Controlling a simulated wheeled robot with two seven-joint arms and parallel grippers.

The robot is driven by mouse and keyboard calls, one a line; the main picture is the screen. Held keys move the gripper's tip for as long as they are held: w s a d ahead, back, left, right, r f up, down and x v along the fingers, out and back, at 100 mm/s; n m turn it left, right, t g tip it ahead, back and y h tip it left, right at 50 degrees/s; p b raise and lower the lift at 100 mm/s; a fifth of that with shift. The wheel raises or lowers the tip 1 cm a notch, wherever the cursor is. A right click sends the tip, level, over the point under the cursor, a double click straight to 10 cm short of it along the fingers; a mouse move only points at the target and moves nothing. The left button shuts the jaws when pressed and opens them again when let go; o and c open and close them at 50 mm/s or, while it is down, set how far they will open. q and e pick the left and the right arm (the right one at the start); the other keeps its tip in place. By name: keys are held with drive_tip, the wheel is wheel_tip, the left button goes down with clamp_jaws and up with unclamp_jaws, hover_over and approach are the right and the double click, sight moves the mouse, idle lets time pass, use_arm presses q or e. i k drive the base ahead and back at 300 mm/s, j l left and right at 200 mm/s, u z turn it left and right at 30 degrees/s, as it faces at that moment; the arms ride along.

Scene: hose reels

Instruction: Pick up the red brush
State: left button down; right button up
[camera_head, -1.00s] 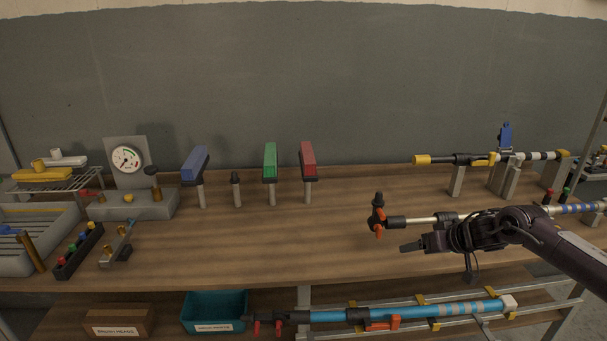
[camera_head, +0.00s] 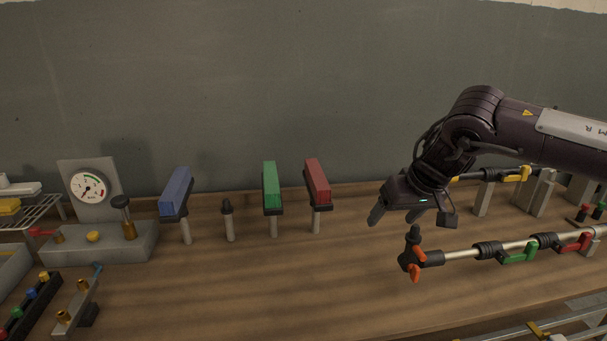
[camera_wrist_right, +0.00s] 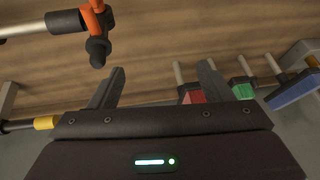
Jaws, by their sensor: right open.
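The red brush (camera_head: 317,181) stands upright on a post on the wooden bench, its red block on a dark base. It is the rightmost of three coloured brushes. My right gripper (camera_head: 396,217) is open and empty, pointing down to the right of the red brush and apart from it. In the right wrist view, the open fingers (camera_wrist_right: 160,72) have nothing between them, and the red brush (camera_wrist_right: 190,97) shows beside one finger, which partly hides it. My left gripper is not in view.
A pole with a black-and-orange end (camera_head: 411,259) lies close below my right gripper. The bench's front middle is clear.

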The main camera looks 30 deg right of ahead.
sight(320, 192)
drive_tip(key=i, duration=1.05)
